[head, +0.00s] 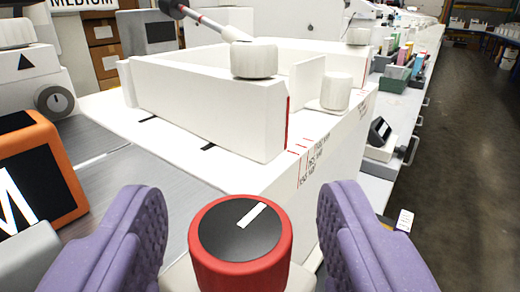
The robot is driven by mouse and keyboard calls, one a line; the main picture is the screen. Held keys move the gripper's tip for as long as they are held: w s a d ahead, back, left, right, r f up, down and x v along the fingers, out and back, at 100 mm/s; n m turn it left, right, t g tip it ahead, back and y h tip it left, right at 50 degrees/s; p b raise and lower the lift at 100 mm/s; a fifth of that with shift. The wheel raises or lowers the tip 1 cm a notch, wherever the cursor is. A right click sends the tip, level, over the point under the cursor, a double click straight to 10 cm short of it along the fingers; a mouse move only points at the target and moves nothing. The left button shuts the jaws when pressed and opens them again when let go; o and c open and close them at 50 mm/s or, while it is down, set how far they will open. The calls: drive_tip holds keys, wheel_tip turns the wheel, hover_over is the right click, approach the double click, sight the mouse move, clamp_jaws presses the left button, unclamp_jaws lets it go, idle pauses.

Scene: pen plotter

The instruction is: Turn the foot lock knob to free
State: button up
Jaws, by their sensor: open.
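A red knob (240,262) with a black top stands at the bottom centre. The white pointer bar on its top points up and to the right. No label beside it is readable, so I cannot tell which setting it marks. My gripper (243,208) has two purple ribbed fingers, one on each side of the knob. The jaws are open, with a visible gap between each finger and the knob. The knob's lower part and base are partly hidden at the frame's bottom edge.
A white frame (205,108) with round white knobs stands just beyond. Small red and black scale marks show on its right corner. An orange-edged display box (44,150) stands at left, and a grey dial (56,101) behind it. Floor (465,150) is open at right.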

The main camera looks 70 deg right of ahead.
sight(242, 202)
drive_tip(key=shift+b+x, duration=0.3)
drive_tip(key=shift+x, duration=1.4)
drive_tip(key=c, duration=1)
drive_tip(key=shift+o, duration=0.3)
